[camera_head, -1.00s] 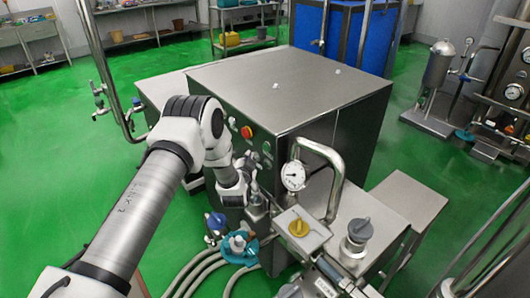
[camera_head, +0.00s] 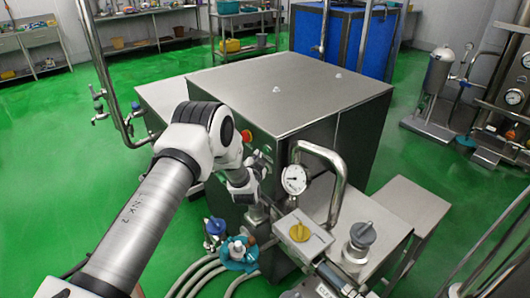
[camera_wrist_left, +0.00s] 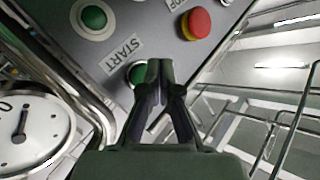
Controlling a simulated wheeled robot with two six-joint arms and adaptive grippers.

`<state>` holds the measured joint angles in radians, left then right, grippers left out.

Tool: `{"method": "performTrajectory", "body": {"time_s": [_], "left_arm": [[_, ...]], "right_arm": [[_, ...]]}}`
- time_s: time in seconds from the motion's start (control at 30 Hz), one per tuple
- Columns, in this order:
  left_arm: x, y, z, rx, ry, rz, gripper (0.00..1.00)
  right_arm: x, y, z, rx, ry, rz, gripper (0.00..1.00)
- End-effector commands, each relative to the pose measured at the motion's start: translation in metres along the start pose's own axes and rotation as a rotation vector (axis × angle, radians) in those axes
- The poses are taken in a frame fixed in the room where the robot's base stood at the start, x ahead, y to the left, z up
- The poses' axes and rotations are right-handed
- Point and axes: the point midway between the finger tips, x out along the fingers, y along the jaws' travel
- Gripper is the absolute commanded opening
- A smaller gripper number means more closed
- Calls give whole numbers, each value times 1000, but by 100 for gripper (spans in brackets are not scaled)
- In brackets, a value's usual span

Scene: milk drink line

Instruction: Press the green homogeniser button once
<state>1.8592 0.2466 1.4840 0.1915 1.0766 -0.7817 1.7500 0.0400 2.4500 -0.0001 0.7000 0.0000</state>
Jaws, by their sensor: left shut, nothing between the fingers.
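The homogeniser is a steel cabinet (camera_head: 300,85) with a control panel on its front. In the left wrist view a green button (camera_wrist_left: 137,74) sits beside a START label (camera_wrist_left: 121,54). My left gripper (camera_wrist_left: 156,64) is shut and empty, its fingertips in front of the button's right part and hiding some of it. I cannot tell whether they touch. In the head view my left gripper (camera_head: 262,159) is close to the panel and the button cannot be made out clearly.
A red stop button (camera_wrist_left: 196,23) with a yellow base and another green button (camera_wrist_left: 93,18) are on the same panel. A pressure gauge (camera_head: 294,179) and a bent steel pipe (camera_head: 336,170) stand close to the right of my gripper.

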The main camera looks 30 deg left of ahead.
Motion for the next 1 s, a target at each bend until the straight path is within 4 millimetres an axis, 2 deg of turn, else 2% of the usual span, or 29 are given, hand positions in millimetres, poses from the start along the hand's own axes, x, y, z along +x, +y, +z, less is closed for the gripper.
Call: {"method": "performTrajectory", "body": {"time_s": [0.67,1.0], "left_arm": [[0,0,0,0,0,0,0],[6,4,-4,0,0,0,0]], "right_arm": [[0,0,0,0,0,0,40],[7,0,0,0,0,0,40]]}}
